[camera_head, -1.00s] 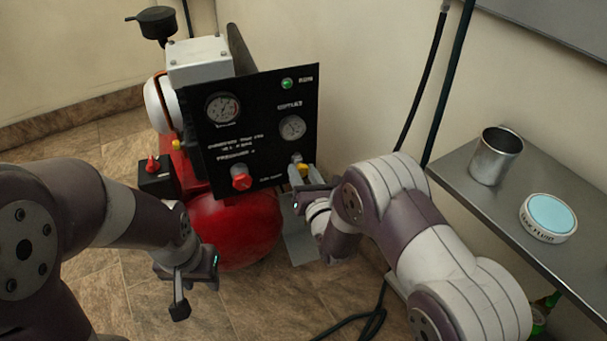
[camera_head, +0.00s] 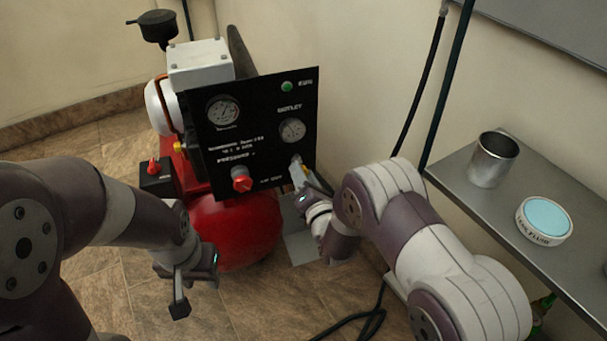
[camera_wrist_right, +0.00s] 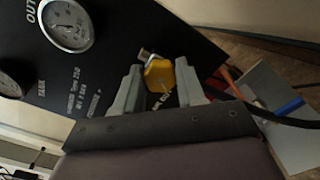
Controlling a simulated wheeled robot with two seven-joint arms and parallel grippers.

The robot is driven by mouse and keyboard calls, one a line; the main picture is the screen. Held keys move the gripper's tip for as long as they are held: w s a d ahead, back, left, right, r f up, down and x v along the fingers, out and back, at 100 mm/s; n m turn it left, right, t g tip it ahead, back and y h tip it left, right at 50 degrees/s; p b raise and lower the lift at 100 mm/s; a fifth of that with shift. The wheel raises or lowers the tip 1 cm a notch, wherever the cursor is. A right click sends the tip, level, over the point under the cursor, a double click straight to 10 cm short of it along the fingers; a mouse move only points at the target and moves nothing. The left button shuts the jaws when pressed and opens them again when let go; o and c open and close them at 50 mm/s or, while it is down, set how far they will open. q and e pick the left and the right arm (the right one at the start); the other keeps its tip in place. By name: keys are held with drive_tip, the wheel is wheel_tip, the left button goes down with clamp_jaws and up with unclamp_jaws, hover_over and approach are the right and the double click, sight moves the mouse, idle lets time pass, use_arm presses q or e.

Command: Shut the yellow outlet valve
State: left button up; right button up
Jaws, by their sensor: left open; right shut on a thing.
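The yellow outlet valve (camera_wrist_right: 159,75) sits low on the black panel (camera_wrist_right: 135,40), and its handle lies between the two grey fingers of my right gripper (camera_wrist_right: 158,84) in the right wrist view. The gripper is shut on the handle. In the head view my right gripper (camera_head: 300,176) is at the panel's lower right corner, and it hides most of the valve. My left gripper (camera_head: 182,290) is open and empty, in front of the red tank (camera_head: 235,232) and apart from the panel.
A red knob (camera_head: 242,180) is on the panel left of the valve, with gauges (camera_head: 292,130) above. A red switch (camera_head: 153,167) is at the far left. A metal shelf (camera_head: 465,205) on the right holds a metal cup (camera_head: 493,160) and a round tin (camera_head: 544,220).

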drive_tip(key=shift+s+a+f+m+p, duration=0.1)
drive_tip(key=shift+m+p, duration=0.45)
drive_tip(key=shift+m, duration=4.3)
drive_tip(key=shift+w+d+f+m+p, duration=0.15)
drive_tip(key=shift+m+p, duration=0.45)
drive_tip(key=shift+m, duration=4.3)
drive_tip(key=shift+s+a+f+m+p, duration=0.15)
drive_tip(key=shift+m+p, duration=0.4)
drive_tip(key=shift+m, duration=4.3)
drive_tip(key=o, duration=1.1)
drive_tip(key=shift+r, duration=0.1)
drive_tip(key=shift+c, duration=0.2)
drive_tip(key=shift+s, duration=0.1)
